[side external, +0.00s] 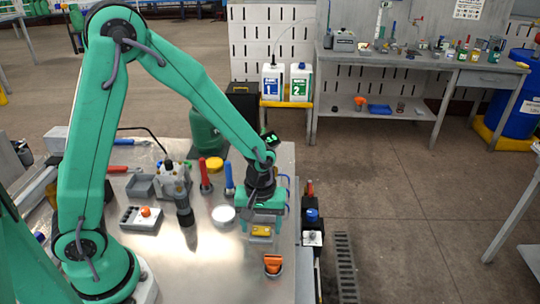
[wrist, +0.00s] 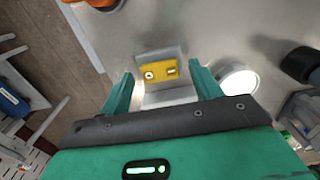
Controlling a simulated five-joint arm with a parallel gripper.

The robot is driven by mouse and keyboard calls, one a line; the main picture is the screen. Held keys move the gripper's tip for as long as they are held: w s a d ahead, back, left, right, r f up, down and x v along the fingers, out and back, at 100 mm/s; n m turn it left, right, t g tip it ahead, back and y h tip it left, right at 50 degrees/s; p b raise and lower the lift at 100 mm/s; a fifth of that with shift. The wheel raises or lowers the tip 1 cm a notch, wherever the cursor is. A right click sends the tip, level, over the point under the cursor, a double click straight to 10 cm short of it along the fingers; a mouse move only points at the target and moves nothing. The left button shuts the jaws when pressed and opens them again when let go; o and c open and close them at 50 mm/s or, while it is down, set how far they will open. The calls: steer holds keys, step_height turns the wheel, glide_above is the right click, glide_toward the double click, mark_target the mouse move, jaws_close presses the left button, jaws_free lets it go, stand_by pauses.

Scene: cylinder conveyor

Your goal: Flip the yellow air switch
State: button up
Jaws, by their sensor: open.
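The yellow switch (wrist: 160,70) is a small yellow plate on a grey block, with a round white-and-dark spot on its left and a dark slot on its right. It also shows in the side external view (side external: 261,231), low on the metal table below my gripper (side external: 262,218). In the wrist view my gripper (wrist: 162,88) is open, with one green finger on each side of the grey block and nothing held. I cannot tell whether the fingers touch the block or how high they are above it. The switch's position is too small to read.
A white round lid (side external: 223,215) lies left of the switch. An orange knob (side external: 273,264) stands in front of it. Red (side external: 204,172) and blue (side external: 229,176) handles stand upright behind. A grey box with an orange button (side external: 146,212) sits farther left. The table's right edge is close.

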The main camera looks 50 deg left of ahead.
mark_target(258, 230)
steer(key=c, duration=1)
steer(key=shift+s+a+t, duration=0.15)
steer(key=shift+a+t, duration=0.05)
steer(key=shift+t, duration=0.3)
steer(key=o, duration=1)
steer(key=shift+r, duration=0.1)
steer(key=shift+s+r, duration=0.15)
steer(key=shift+r, duration=1.5)
steer(key=shift+s+r, duration=0.1)
steer(key=shift+r, duration=1.5)
steer(key=shift+s+r, duration=0.1)
steer(key=shift+r, duration=0.45)
